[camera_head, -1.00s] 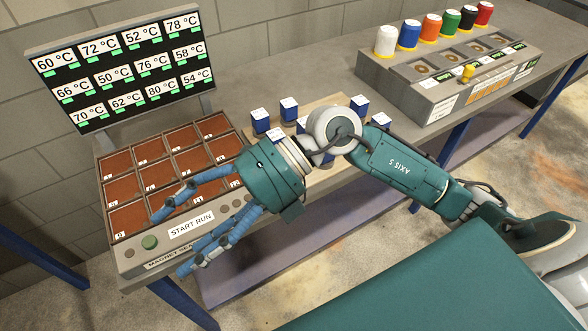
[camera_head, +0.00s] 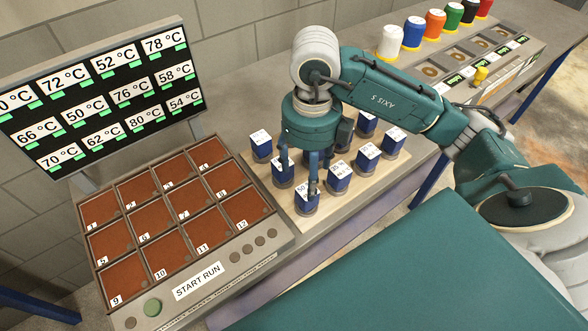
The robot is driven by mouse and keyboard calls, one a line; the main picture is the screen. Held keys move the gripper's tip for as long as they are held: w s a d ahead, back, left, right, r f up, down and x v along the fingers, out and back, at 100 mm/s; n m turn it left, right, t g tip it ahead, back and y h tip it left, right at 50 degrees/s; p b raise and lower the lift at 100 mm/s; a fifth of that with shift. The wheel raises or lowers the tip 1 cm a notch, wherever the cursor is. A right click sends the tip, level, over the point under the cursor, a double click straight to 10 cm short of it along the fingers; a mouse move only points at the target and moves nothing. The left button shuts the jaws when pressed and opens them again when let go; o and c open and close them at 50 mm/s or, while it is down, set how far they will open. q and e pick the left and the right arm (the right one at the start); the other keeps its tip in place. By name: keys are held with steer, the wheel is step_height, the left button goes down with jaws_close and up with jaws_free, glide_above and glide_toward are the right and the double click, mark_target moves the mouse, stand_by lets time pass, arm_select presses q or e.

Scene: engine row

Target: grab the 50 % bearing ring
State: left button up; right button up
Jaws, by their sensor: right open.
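Small blue ring-like pieces with white printed tops stand in rows on a pale board (camera_head: 343,206). The front one, whose label seems to read 50 % (camera_head: 306,203), stands upright at the board's near left corner. My right gripper (camera_head: 301,174) points down over this corner with its blue fingers spread. One finger reaches close to the 50 % ring, partly covering its top; I cannot tell if it touches. The gripper is open and holds nothing. It hides some of the pieces behind it. My left gripper is out of view.
A tray with numbered brown compartments (camera_head: 165,262) and a START RUN label stands left of the board. Behind it is a temperature display (camera_head: 100,95). Other blue pieces (camera_head: 338,180) stand close beside the 50 % ring. Coloured spools (camera_head: 411,35) stand on a console at the back right.

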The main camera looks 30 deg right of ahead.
steer(key=shift+s+f, duration=0.15)
steer(key=shift+f, duration=0.3)
steer(key=f, duration=0.2)
steer(key=s+f, duration=0.1)
steer(key=f, duration=0.1)
steer(key=shift+s+p, duration=0.1)
steer(key=shift+p, duration=0.3)
steer(key=shift+f, duration=0.25)
step_height(320, 180, down, 4)
steer(key=shift+f+p, duration=0.2)
steer(key=shift+p, duration=1.05)
steer(key=shift+w+f, duration=0.2)
steer(key=shift+f, duration=0.1)
steer(key=shift+c, duration=1.2)
steer(key=c, duration=0.9)
jaws_close()
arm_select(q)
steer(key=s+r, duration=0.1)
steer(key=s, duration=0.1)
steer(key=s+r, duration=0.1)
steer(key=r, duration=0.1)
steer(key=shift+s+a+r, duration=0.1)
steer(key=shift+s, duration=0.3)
